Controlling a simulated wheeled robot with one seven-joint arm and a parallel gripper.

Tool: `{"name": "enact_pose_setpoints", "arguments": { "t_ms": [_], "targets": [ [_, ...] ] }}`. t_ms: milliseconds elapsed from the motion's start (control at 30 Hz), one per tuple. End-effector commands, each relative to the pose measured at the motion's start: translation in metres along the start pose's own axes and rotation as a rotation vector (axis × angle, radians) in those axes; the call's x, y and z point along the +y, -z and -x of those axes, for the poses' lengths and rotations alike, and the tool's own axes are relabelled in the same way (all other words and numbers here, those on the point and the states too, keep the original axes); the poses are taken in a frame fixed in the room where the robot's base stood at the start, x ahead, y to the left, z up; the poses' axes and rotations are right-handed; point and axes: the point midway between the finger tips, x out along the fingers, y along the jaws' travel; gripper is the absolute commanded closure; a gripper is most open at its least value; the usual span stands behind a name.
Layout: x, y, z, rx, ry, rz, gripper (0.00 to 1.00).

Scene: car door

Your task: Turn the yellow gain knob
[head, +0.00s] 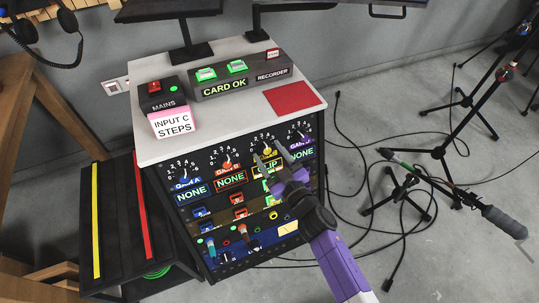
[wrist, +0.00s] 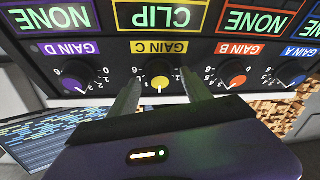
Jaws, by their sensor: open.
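My gripper (wrist: 160,86) is open, with one finger on each side of the yellow knob. Gaps show between the fingers and the knob, and nothing is held. In the head view my gripper (head: 271,158) reaches in from the lower right.
Close beside it are the purple knob (wrist: 80,78), the red-orange knob (wrist: 232,76) and the blue knob (wrist: 290,72). A red pad (head: 293,97) and a CARD OK box (head: 225,86) lie on the cabinet top. Cables and stands cover the floor at right.

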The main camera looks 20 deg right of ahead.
Motion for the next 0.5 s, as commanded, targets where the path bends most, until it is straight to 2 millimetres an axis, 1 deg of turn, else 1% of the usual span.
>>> {"name": "enact_pose_setpoints", "arguments": {
  "t_ms": [100,300,333,367,500],
  "targets": [
    [0.0000,-0.0003,-0.0037,-0.001,0.000,0.000,0.43],
    [0.0001,0.0001,-0.0038,-0.001,0.000,0.000,0.43],
    [0.0001,0.0001,-0.0037,-0.001,0.000,0.000,0.47],
    [0.0001,0.0001,-0.0037,-0.001,0.000,0.000,0.53],
    [0.0001,0.0001,-0.0036,-0.001,0.000,0.000,0.80]
  ]
}}
